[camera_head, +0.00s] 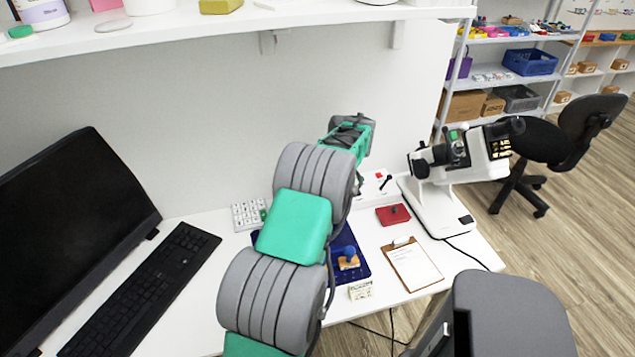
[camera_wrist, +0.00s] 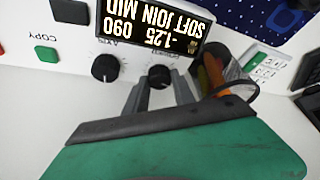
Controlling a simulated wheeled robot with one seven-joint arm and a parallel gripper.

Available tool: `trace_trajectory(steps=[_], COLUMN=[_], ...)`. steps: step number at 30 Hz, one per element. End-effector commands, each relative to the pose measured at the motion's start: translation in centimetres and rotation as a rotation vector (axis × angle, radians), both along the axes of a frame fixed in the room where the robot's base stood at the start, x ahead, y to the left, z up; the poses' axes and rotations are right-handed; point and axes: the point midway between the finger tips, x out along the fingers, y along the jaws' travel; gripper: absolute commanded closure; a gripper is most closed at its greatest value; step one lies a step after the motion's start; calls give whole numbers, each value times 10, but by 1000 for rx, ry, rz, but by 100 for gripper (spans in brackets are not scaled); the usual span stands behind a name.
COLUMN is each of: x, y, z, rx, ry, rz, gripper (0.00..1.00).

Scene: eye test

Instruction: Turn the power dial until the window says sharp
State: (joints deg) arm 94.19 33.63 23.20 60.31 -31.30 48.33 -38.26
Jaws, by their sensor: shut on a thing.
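The power dial (camera_wrist: 159,74) is a small black knob on a white panel, below the display window in the wrist view. My gripper (camera_wrist: 160,86) is shut on it, one finger on each side. The window (camera_wrist: 155,30) is black with yellowish text, upside down in this view. It reads -1.25, 090 and SOFT JOIN MID. A second black dial (camera_wrist: 105,68), labelled AXIS, sits to the left, apart from my fingers. In the head view my arm hides the dials and window; part of the white device (camera_head: 372,187) shows beside it.
A green COPY button (camera_wrist: 47,54) is left of the dials. An orange-brown object (camera_wrist: 213,74) with a dark loop lies close right of my fingers.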

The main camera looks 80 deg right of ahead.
Motion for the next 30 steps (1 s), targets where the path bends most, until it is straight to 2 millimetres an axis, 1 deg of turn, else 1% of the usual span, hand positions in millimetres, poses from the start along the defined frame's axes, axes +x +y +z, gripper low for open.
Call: trace_trajectory(steps=[3, 9, 26, 27, 30], x=[-1, -1, -1, -1, 0], y=[-2, -2, -2, -2, -2], z=[1, 1, 2, 2, 1], rx=[-3, -2, -3, -4, -3], ry=[0, 0, 0, 1, 0], rz=[64, 136, 163, 163, 162], gripper=[100, 100, 100, 66, 60])
